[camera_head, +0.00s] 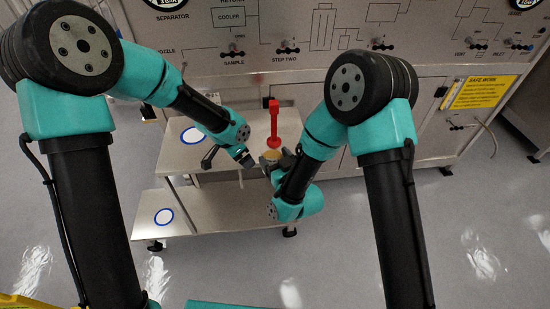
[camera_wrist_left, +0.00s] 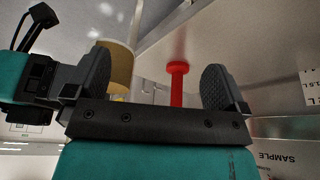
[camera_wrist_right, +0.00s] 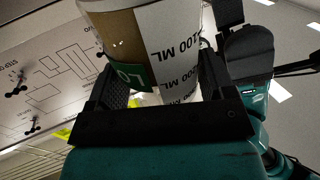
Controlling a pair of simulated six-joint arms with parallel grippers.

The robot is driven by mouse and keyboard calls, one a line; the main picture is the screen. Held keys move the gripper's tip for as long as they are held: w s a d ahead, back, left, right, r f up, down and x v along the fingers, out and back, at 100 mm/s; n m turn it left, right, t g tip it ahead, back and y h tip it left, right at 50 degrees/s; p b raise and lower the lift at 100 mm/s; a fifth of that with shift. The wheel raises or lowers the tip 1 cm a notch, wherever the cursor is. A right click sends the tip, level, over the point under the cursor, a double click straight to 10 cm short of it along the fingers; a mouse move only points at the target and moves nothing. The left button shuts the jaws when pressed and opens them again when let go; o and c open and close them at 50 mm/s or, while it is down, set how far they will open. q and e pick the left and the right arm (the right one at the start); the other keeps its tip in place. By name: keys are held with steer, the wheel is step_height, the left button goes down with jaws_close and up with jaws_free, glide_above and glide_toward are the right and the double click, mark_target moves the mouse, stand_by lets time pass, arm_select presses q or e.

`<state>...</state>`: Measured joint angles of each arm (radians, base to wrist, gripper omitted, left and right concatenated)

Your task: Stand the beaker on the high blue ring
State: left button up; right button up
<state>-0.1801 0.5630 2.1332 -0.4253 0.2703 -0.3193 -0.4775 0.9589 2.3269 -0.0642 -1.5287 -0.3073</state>
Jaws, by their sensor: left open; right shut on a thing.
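The beaker (camera_wrist_right: 150,45), with tan contents and a white label marked 100 ML, is between the fingers of my right gripper (camera_wrist_right: 160,85), which is shut on it. In the head view the beaker (camera_head: 271,155) is small and partly hidden by the grippers, in front of the upper shelf. My left gripper (camera_head: 248,162) is open, close to the beaker's left. In the left wrist view the beaker (camera_wrist_left: 117,66) shows beyond one finger of my left gripper (camera_wrist_left: 160,85); contact cannot be told. The high blue ring (camera_head: 193,135) lies bare on the upper shelf at left.
A second blue ring (camera_head: 164,216) lies bare on the lower shelf (camera_head: 235,208). The panelled machine (camera_head: 290,60) stands behind. The upper shelf (camera_head: 185,160) is clear around its ring.

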arm_select(q)
steer(key=s+a+f+n, duration=0.2)
steer(key=s+f+n, duration=0.2)
steer(key=s+f, duration=0.3)
steer(key=s+a+f+n+g, duration=0.1)
steer(key=s+a+f+n, duration=0.1)
steer(key=s+f, duration=0.5)
steer(key=s+a+f+n, duration=0.2)
steer(key=s+f+n, duration=0.3)
steer(key=s+f, duration=0.2)
steer(key=shift+s+a+f+n+g+h, duration=0.2)
steer(key=shift+a+f+n+g+h, duration=0.15)
steer(key=shift+f, duration=0.3)
steer(key=shift+d, duration=0.1)
